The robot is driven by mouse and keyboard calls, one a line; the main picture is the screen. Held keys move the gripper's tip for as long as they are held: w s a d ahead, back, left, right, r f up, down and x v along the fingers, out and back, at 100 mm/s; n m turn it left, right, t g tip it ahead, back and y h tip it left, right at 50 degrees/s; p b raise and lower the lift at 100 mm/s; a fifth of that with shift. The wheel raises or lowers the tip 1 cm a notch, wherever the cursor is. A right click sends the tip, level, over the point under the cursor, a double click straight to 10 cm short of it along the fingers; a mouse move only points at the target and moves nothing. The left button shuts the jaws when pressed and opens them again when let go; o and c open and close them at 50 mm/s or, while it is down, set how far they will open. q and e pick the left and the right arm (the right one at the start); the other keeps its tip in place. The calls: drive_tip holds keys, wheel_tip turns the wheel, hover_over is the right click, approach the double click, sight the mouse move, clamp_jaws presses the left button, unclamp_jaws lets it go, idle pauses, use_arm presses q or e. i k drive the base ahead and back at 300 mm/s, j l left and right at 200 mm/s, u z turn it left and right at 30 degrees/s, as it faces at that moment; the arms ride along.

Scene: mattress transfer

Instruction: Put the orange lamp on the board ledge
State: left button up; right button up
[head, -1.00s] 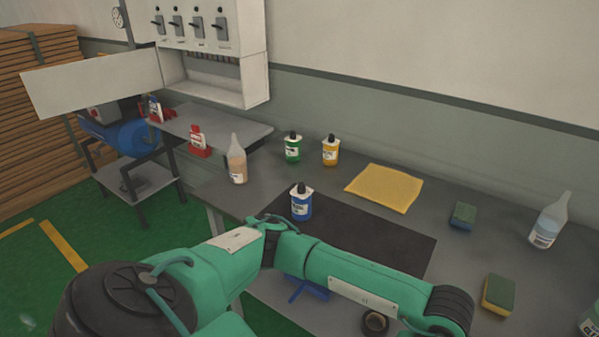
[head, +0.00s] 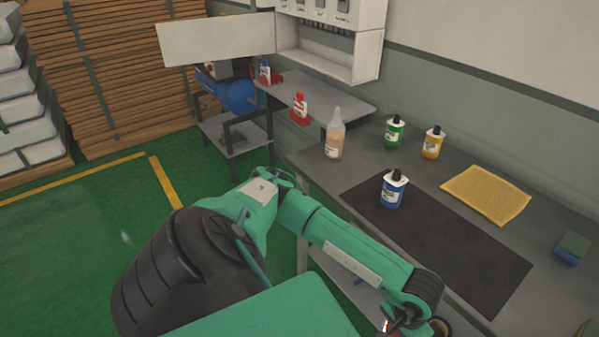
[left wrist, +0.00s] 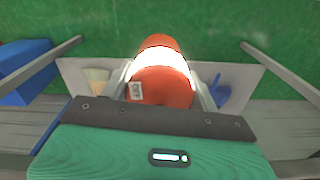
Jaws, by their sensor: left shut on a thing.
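The orange lamp (left wrist: 160,90), with a glowing white band, is in the left wrist view. My left gripper (left wrist: 163,76) is shut on it, one finger on each side. Below the lamp are a grey shelf and green floor, apart from it. In the head view my green left arm reaches over the bench's near edge and its gripper is mostly hidden at the bottom. The white switch board (head: 360,50) hangs on the wall at the top, with an open recess in its lower part. A grey ledge (head: 335,97) juts out below it. My right gripper is in neither view.
Green, yellow and blue bottles (head: 392,188), a yellow cloth (head: 486,194) and a sponge (head: 571,247) are on the bench. A white flap (head: 215,40) sticks out left of the board.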

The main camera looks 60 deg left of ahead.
sight(309, 102)
drive_tip(key=j+u, duration=0.35)
drive_tip(key=u, duration=0.15)
drive_tip(key=i+j+u, duration=0.1)
drive_tip(key=j+u, duration=0.2)
drive_tip(key=u, duration=0.2)
drive_tip(key=i+j+u, duration=0.15)
drive_tip(key=u, duration=0.3)
drive_tip(key=i+j+u, duration=0.2)
drive_tip(key=u, duration=0.3)
drive_tip(key=i+j+u, duration=0.25)
drive_tip(key=u, duration=0.25)
drive_tip(key=i+j, duration=0.1)
drive_tip(key=i, duration=0.2)
drive_tip(key=i+j, duration=0.15)
drive_tip(key=i, duration=0.2)
drive_tip(key=i+j+z, duration=0.1)
drive_tip(key=i+z, duration=0.15)
drive_tip(key=z, duration=0.2)
drive_tip(key=i+j+z, duration=0.2)
drive_tip(key=z, duration=0.25)
drive_tip(key=i+j+z, duration=0.2)
drive_tip(key=z, duration=0.3)
drive_tip(key=i+j+z, duration=0.1)
drive_tip(key=j+z, duration=0.35)
drive_tip(key=i+j+z, duration=0.1)
drive_tip(key=j+z, duration=0.15)
drive_tip(key=z, duration=0.2)
